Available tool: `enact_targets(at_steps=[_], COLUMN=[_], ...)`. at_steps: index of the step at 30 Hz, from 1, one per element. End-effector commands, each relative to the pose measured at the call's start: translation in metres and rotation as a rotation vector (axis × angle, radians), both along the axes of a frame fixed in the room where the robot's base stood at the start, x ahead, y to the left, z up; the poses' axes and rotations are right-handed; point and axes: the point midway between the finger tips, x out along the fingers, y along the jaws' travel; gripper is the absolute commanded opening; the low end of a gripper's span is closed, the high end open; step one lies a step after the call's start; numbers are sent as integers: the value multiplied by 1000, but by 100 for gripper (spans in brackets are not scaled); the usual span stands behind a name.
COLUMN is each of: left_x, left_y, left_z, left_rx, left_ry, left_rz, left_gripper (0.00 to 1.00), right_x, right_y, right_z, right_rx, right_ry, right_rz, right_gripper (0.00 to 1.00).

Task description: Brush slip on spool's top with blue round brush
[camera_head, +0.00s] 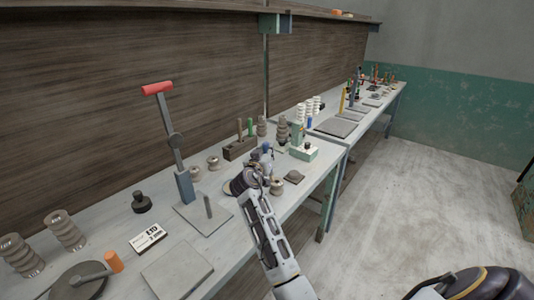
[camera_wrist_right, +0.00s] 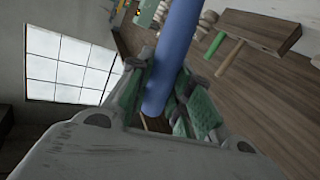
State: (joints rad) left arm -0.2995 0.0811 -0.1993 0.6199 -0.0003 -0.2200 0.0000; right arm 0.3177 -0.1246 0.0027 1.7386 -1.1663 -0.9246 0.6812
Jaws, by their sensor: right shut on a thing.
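My right gripper (camera_head: 264,166) is over the middle of the bench, shut on the blue brush (camera_head: 267,150). In the right wrist view the blue handle (camera_wrist_right: 174,52) stands as a thick round rod between the green-padded fingers (camera_wrist_right: 160,98). The brush's bristles are hidden. A small grey spool-shaped piece (camera_head: 277,187) stands just right of the gripper, close to it; I cannot tell if they touch. Two other low spool-shaped pieces, one of them here (camera_head: 214,163), stand to the left behind it. I cannot tell which vessel holds slip. My left gripper is not in view.
A dark block (camera_head: 240,149) holds upright green and brown handles behind the gripper. Stacked ribbed pieces (camera_head: 283,131) and a pale green box (camera_head: 303,151) stand to the right. A red-handled lever press (camera_head: 185,188) rises at left. A flat dark piece (camera_head: 294,176) lies near the front edge.

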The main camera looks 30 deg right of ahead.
Motion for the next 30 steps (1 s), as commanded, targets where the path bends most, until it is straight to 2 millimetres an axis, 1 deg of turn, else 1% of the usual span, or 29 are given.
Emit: enact_targets(at_steps=[7,20,30], left_x=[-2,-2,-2], left_y=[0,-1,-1], left_z=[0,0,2], left_rx=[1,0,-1], left_ry=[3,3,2], left_rz=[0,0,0], left_gripper=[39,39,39], right_x=[0,-1,-10], right_y=[0,0,-3], right_z=[5,5,5], right_rx=[1,1,1], right_ry=[-1,-1,0], right_rz=[0,0,0], right_gripper=[0,0,0])
